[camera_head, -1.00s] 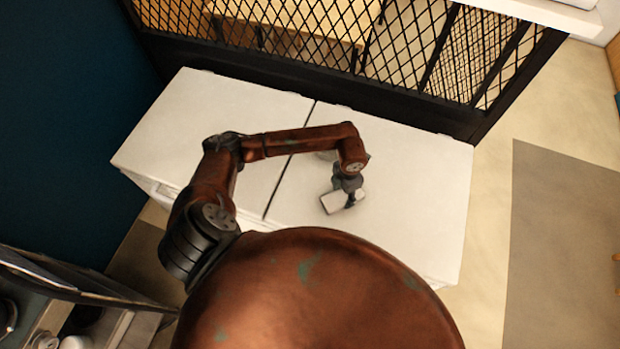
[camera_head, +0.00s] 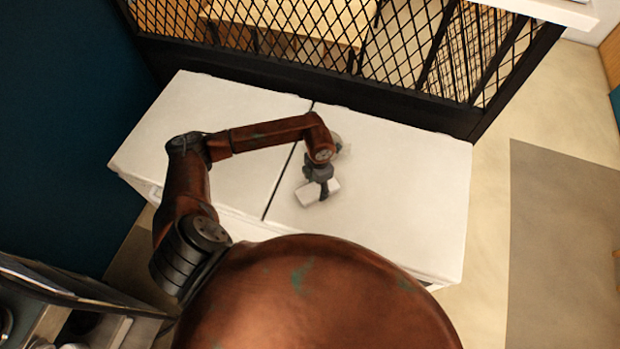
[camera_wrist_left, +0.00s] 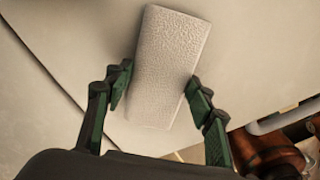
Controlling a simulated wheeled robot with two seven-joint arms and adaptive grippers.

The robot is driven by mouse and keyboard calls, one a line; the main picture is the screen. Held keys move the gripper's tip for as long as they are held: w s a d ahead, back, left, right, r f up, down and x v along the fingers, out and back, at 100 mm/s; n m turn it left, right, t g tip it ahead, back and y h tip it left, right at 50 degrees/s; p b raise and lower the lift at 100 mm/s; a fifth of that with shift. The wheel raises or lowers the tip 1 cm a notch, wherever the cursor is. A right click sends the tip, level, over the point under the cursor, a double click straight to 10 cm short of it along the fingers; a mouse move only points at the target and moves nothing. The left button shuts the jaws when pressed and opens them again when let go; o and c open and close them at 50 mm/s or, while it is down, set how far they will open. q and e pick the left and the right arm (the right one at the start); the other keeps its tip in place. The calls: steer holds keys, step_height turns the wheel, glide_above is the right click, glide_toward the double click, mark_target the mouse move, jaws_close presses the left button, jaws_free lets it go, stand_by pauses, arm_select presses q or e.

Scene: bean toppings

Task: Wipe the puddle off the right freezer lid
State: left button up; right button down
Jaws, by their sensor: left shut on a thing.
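The right freezer lid (camera_head: 410,195) is white and flat, divided from the left lid (camera_head: 185,105) by a dark seam. My left gripper (camera_head: 323,190) is shut on a white, pebbly block-shaped sponge (camera_head: 312,196), low over the right lid near the seam. I cannot tell for sure whether the sponge touches the lid. The left wrist view shows the sponge (camera_wrist_left: 168,65) between the green fingers of the left gripper (camera_wrist_left: 160,95). A faint greyish patch, likely the puddle (camera_head: 344,150), lies on the right lid behind the wrist, partly hidden by it. My right gripper is out of view.
A black mesh partition (camera_head: 300,85) stands along the freezer's back edge. A dark blue wall (camera_head: 60,130) is on the left, and a counter is at the lower left. The right part of the lid is clear. Open floor (camera_head: 490,200) lies to the right.

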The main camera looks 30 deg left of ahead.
arm_select(q)
steer(key=shift+s+a, duration=0.2)
steer(key=shift+a, duration=0.65)
step_height(320, 180, up, 3)
steer(key=shift+d+f+p, duration=0.1)
steer(key=shift+d+p, duration=0.05)
steer(key=shift+p, duration=0.3)
steer(key=shift+r+p, duration=1.25)
steer(key=shift+r, duration=1.45)
